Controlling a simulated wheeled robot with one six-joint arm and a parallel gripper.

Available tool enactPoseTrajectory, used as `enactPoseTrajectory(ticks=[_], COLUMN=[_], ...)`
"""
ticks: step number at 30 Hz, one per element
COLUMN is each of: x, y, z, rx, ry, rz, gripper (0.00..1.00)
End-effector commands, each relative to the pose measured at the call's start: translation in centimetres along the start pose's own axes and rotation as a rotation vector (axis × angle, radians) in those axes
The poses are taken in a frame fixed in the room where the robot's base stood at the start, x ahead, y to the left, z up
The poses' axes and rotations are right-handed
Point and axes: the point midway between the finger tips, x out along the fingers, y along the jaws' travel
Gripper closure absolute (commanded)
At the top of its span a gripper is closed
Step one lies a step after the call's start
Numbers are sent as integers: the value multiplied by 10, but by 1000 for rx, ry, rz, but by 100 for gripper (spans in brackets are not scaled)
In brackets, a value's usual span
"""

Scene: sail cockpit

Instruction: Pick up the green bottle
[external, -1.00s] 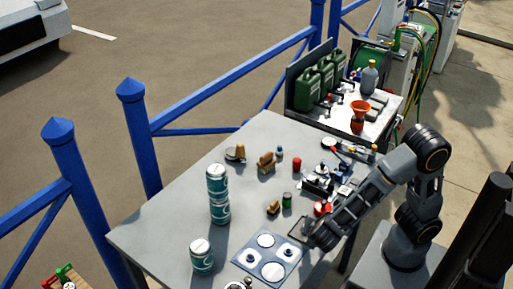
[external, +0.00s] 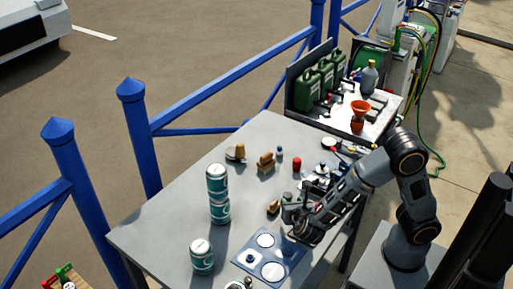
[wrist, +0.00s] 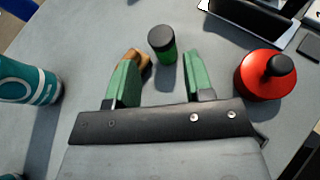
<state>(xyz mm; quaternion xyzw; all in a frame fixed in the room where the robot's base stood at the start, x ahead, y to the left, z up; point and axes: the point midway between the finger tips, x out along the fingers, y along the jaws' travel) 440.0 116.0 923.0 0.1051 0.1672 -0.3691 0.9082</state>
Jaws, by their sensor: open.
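The green bottle (wrist: 167,54) is small, with a black cap, and stands on the grey table. In the wrist view it is just beyond the fingertips and between their lines, closer to the right finger. My gripper (wrist: 157,75) has green finger pads, is open, and holds nothing. In the external view my gripper (external: 298,220) is low over the table's right side. The bottle (external: 288,198) is partly hidden there by the gripper.
A brown wooden item (wrist: 134,62) lies by the left finger. A red round container (wrist: 266,75) with a black knob stands at right. Teal cans (external: 217,184) stand at left, two of them stacked. A panel with round discs (external: 259,256) lies in front.

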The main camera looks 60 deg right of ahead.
Motion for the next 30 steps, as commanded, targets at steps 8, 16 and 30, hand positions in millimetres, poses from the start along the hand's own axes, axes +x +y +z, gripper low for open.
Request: enactPoseTrajectory(ticks=[8,16,30], x=[28,52,53], y=[-2,-2,-2], z=[1,1,1], rx=[1,2,1], ry=[1,1,1], rz=[-5,-1,1], gripper=[52,52,72])
